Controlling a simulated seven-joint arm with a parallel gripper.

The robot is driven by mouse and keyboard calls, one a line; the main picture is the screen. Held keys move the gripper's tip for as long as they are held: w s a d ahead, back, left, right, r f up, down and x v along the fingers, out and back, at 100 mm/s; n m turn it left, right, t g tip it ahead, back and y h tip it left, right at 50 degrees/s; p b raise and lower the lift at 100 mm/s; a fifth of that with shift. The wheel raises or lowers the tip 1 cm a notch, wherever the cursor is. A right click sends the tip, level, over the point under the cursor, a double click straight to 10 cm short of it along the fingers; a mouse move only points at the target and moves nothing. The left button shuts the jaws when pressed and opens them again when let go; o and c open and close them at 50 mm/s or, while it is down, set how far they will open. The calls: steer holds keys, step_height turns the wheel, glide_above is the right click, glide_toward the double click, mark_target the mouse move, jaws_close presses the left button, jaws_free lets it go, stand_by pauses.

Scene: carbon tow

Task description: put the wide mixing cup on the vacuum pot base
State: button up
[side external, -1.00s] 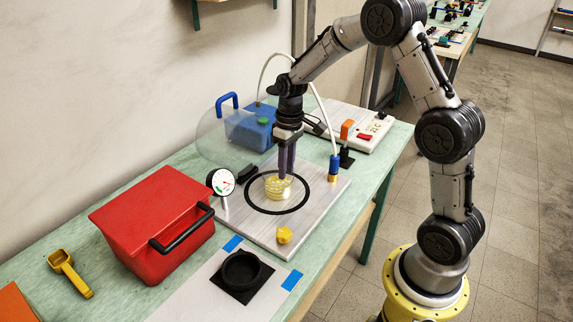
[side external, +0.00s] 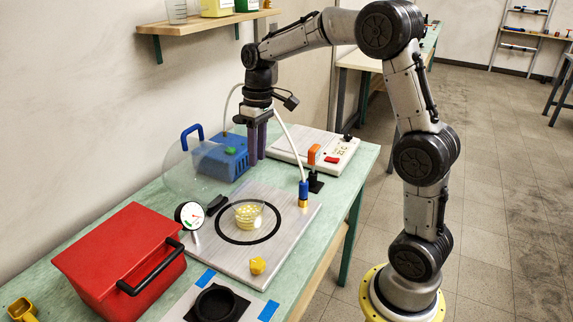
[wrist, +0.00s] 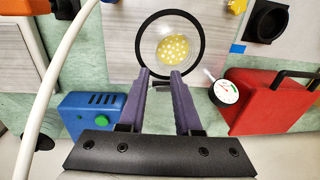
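The wide mixing cup (side external: 249,214), clear with pale-dotted yellow at its bottom, stands upright on the vacuum pot base (side external: 200,248), a grey plate with a black ring. The cup is inside the ring; the wrist view also shows it (wrist: 173,50) there. My gripper (side external: 257,158) is above and behind the cup, apart from it. In the wrist view, its two purple fingers (wrist: 160,74) are spread with nothing between them.
A clear dome (side external: 188,168) with a blue handle stands behind, by a blue pump (side external: 226,160). A gauge (side external: 190,214), a hose fitting (side external: 303,192) and a yellow knob (side external: 257,266) edge the plate. A red box (side external: 120,262) is left; a black round holder (side external: 214,305) is in front.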

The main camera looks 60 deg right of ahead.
steer(key=s+a+r+t, duration=0.2)
steer(key=s+a+r, duration=0.4)
steer(key=s, duration=0.5)
steer(key=s+a+f+t, duration=0.1)
steer(key=s, duration=0.5)
steer(key=s+a+f+t+h, duration=0.1)
steer(key=s+a+t, duration=0.1)
steer(key=s, duration=0.4)
steer(key=shift+s+a+f, duration=0.15)
steer(key=shift+a+f, duration=0.05)
steer(key=shift+f, duration=0.15)
steer(key=shift+c, duration=0.2)
